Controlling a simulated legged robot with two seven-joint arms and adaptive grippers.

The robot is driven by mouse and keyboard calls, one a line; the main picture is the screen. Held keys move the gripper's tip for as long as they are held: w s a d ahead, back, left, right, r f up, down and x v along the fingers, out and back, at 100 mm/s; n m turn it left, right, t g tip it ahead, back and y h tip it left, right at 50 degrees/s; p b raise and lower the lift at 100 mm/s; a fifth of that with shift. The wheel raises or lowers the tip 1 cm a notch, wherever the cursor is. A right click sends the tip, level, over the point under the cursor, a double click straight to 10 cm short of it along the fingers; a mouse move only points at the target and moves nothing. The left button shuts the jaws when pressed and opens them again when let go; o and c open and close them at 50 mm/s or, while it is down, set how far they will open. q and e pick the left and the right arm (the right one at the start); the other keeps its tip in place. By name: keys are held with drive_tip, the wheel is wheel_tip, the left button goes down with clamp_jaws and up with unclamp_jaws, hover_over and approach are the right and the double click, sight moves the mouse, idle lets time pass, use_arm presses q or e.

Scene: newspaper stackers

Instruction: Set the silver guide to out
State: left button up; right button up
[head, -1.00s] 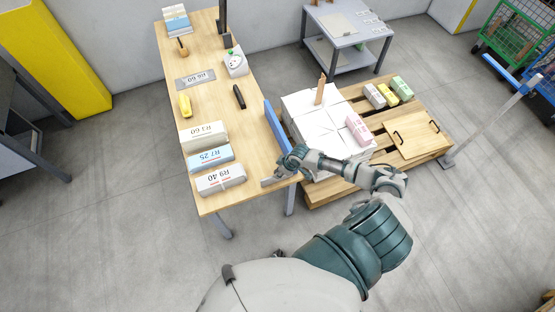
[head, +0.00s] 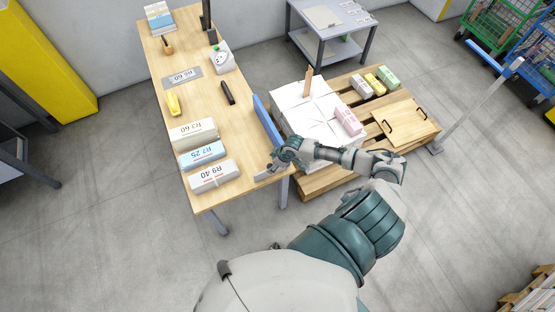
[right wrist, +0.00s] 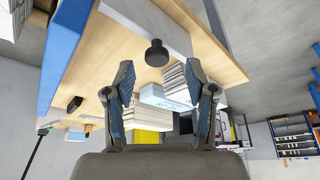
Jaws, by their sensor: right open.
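The silver guide (head: 264,175) is a short grey bar at the near right edge of the wooden table (head: 205,203). In the right wrist view it is a silver bar (right wrist: 148,18) along the table edge, with a black round knob (right wrist: 157,53) on it. My right gripper (head: 274,164) is at the guide, beside the table edge. In the right wrist view my right gripper (right wrist: 160,75) is open and empty. The knob lies between and just beyond its fingertips; I see no contact. My left gripper is not in view.
A blue guide (head: 267,121) stands along the table's right edge, just beyond my gripper. Labelled paper bundles (head: 214,174) lie on the near table. A pallet (head: 320,183) with a white stack (head: 305,108) stands close on the right.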

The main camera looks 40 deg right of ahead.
drive_tip(key=v, duration=0.9)
drive_tip(key=shift+a, duration=0.15)
